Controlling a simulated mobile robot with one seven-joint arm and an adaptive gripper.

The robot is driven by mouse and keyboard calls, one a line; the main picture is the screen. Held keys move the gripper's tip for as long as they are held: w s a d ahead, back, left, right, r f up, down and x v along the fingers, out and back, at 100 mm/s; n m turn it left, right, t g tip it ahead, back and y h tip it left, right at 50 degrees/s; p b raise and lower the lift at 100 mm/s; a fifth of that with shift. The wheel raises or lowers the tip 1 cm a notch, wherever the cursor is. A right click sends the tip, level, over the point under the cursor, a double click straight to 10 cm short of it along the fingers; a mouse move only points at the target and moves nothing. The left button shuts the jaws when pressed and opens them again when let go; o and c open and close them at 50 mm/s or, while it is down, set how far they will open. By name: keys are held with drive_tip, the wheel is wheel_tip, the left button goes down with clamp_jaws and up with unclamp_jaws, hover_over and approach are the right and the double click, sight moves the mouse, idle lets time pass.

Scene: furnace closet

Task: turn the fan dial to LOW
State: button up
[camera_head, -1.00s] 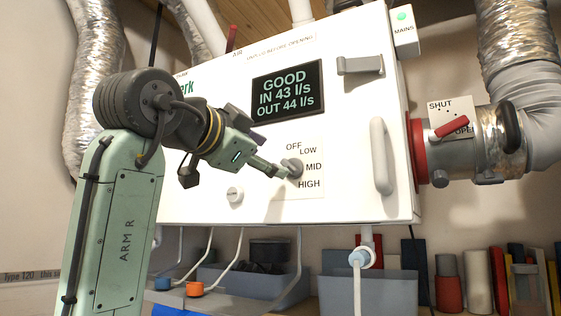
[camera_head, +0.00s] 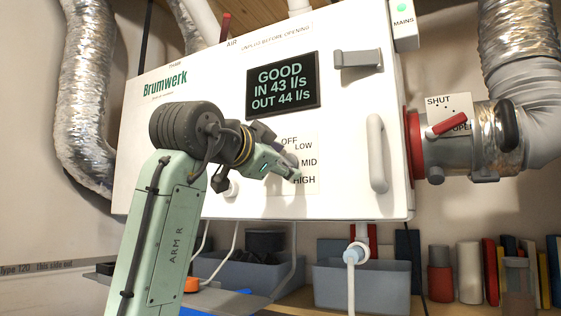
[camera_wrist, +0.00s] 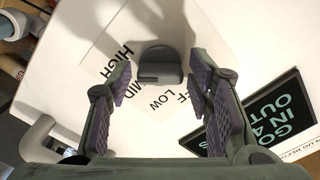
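The fan dial (camera_wrist: 160,62) is a dark grey round knob with a raised bar, on a white card (camera_wrist: 135,103) lettered OFF, LOW, MID and HIGH. In the wrist view it lies between and beyond the fingertips of my gripper (camera_wrist: 160,78). The fingers are spread wide, with a gap on both sides of the knob and no visible contact. In the head view my gripper (camera_head: 292,170) is in front of the card and hides most of the dial. I cannot tell for sure which label the dial points at.
The white unit's display (camera_head: 283,86) reads GOOD, IN 43 l/s, OUT 44 l/s. A bracket (camera_head: 357,59) and a white handle (camera_head: 377,153) stick out to the right of the card. A red-levered duct valve (camera_head: 449,124) is farther right. Bins (camera_head: 365,287) stand below.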

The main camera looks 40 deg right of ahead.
drive_tip(key=c, duration=0.9)
drive_tip(key=shift+n, duration=0.3)
drive_tip(key=n, duration=0.3)
drive_tip(key=shift+n, duration=0.4)
drive_tip(key=n, duration=0.4)
drive_tip(key=shift+n, duration=0.3)
drive_tip(key=n, duration=0.8)
drive_tip(key=shift+n, duration=0.5)
